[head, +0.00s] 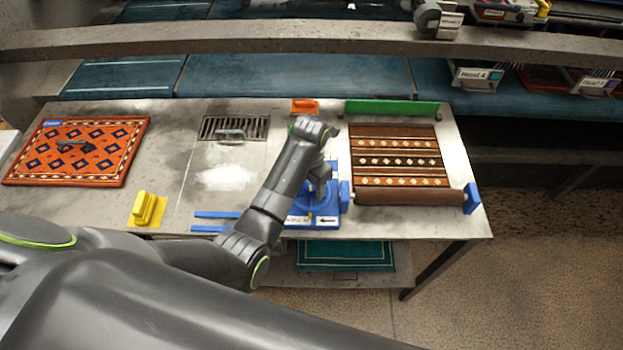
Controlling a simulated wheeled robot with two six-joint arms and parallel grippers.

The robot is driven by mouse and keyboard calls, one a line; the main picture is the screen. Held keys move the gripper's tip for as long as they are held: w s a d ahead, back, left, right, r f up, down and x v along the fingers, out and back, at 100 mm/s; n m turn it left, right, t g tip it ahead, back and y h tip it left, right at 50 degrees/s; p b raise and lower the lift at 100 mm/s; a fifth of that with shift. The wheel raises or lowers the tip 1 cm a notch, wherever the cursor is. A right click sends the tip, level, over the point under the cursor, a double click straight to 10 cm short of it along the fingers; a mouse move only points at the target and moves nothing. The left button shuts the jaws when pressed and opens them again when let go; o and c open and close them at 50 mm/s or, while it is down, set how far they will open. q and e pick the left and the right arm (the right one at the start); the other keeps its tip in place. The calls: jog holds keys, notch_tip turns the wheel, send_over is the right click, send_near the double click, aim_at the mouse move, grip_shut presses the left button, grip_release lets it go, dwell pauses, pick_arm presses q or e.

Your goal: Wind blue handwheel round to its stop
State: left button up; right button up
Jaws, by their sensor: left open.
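The blue handwheel (325,203) sits on a blue base plate (327,222) near the front edge of the metal table, right of its middle. The plate has a white label with a black arrow pointing left. My left arm crosses in front and hides much of the wheel's left side. My left gripper (320,178) points down at the handwheel from above, its jaws open. The fingertips are small and partly hidden, so I cannot tell whether they touch the wheel. My right gripper is not in view.
Right of the wheel, a brown patterned rug (398,160) lies with its front edge rolled, between blue end pieces. A green bar (392,108) stands behind it. An orange rug (78,150), a yellow block (145,209), a drain grate (234,128) and an orange block (304,106) are also on the table.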

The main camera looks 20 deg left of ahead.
pick_arm(q)
jog(key=shift+s+d+r, duration=0.1)
jog(key=shift+d, duration=0.05)
jog(key=shift+c, duration=0.5)
jog(key=c, duration=0.9)
jog(key=shift+m, duration=0.3)
